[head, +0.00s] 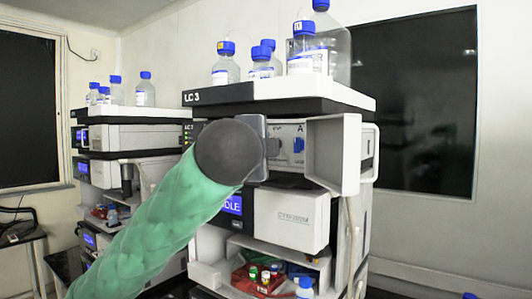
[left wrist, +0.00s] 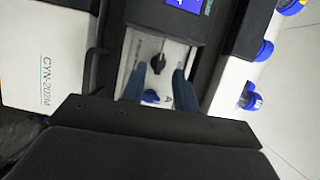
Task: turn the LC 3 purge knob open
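The LC 3 stack (head: 275,92) stands in the middle of the head view. Its front door (head: 335,150) is swung open, showing a pale panel (head: 285,130) with a blue knob (head: 298,146) marked A. My left gripper (head: 268,147) is in front of this panel, mostly hidden by my own wrist. In the left wrist view, my left gripper's two fingers (left wrist: 158,85) are apart. A black knob (left wrist: 151,97) shows between them, and the blue knob (left wrist: 154,124) lies nearer the camera. I cannot tell whether the fingers touch the black knob. My right gripper is not in view.
Blue-capped bottles (head: 262,62) stand on top of the stack. The open door stands close to the right of my gripper. A lower module (head: 290,218) and a tray with small vials (head: 262,279) sit below. Another stack (head: 130,135) stands at the left.

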